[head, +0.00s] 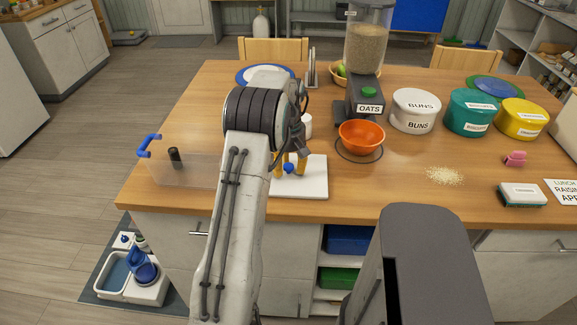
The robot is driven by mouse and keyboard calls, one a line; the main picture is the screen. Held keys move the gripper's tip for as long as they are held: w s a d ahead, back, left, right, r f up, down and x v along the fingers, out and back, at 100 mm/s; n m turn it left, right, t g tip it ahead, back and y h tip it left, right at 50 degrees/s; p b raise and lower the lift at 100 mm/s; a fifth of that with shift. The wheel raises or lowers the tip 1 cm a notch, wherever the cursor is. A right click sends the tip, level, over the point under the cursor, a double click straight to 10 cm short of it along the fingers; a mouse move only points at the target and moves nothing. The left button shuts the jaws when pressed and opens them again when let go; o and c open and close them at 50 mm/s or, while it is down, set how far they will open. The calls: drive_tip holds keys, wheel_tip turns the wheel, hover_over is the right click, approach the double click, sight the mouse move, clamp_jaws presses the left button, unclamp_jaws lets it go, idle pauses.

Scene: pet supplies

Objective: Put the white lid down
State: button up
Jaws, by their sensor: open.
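My gripper (290,169), with yellow fingers, is open and points down over a white square board (316,184) at the table's front. A small blue thing (288,168) shows between the fingers; I cannot tell whether they touch it. A white lid (416,97) marked BUNS sits on the white BUNS tub (414,123), to the right of and behind my gripper and apart from it. My arm hides part of the board and the table behind it.
An orange bowl (361,137) stands below the OATS dispenser (366,95). Teal (471,117) and yellow (521,124) tubs stand right of the white one. A clear bin with a blue handle (148,146) is at left. Spilled oats (444,176) lie at front right.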

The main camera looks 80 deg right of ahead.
sight(288, 165)
drive_tip(key=shift+r, duration=0.1)
wheel_tip(288, 165, up, 12)
drive_tip(key=p, duration=0.1)
idle(0.5)
drive_tip(key=shift+w+r, duration=0.1)
drive_tip(key=w+a+r+n+h, duration=0.1)
drive_tip(key=w+a+r, duration=0.2)
drive_tip(key=w+a, duration=0.6)
drive_tip(key=w+a+r+n, duration=0.25)
drive_tip(key=w+a, duration=0.25)
drive_tip(key=w, duration=0.8)
drive_tip(key=w+a+r+n+t, duration=0.1)
drive_tip(key=w+a, duration=0.2)
drive_tip(key=a, duration=0.5)
drive_tip(key=w+a+r+t, duration=0.1)
drive_tip(key=w+a, duration=0.2)
drive_tip(key=a, duration=0.4)
drive_tip(key=s+a+f+n, duration=0.1)
drive_tip(key=s+a, duration=0.1)
drive_tip(key=a, duration=0.5)
drive_tip(key=s+a+f+n+t, duration=0.1)
drive_tip(key=s+a+f, duration=0.1)
drive_tip(key=a, duration=0.5)
drive_tip(key=s+a+f+n+y, duration=0.1)
drive_tip(key=s+a, duration=0.3)
drive_tip(key=a, duration=0.4)
drive_tip(key=shift+f+n+t, duration=0.35)
drive_tip(key=shift+f+t, duration=0.05)
drive_tip(key=shift+f, duration=0.3)
